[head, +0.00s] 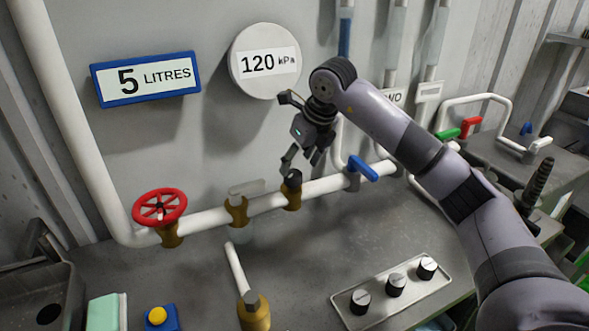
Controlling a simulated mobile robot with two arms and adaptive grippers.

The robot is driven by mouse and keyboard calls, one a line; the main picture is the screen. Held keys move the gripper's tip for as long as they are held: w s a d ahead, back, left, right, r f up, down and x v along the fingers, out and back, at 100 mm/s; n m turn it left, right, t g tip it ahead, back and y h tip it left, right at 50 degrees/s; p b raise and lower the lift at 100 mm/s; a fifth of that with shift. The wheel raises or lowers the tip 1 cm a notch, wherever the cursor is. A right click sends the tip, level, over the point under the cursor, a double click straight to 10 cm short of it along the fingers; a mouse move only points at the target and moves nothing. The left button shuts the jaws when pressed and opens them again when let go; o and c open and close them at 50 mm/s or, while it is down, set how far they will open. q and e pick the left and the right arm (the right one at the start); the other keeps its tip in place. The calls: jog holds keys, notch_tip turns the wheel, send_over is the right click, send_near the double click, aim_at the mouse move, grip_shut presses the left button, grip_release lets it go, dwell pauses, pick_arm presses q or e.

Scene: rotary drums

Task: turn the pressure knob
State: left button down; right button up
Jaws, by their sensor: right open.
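A black knob (293,178) sits on top of a brass fitting (292,197) on the white pipe; it may be the pressure knob, but no label shows on it. The round gauge (264,61) on the wall reads 120 kPa. My left gripper is out of view.
A red handwheel (159,207), a grey lever (247,188) and a blue lever (363,168) sit along the pipe. A metal panel (378,302) with three black knobs lies at the front. A blue-framed sign (146,79) reads 5 LITRES. The bench middle is mostly clear.

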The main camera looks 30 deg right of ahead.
aim_at(294, 174)
jog(key=shift+p+x, duration=0.3)
jog(key=shift+x, duration=1.95)
jog(key=c, duration=1.2)
jog(key=shift+o, duration=0.2)
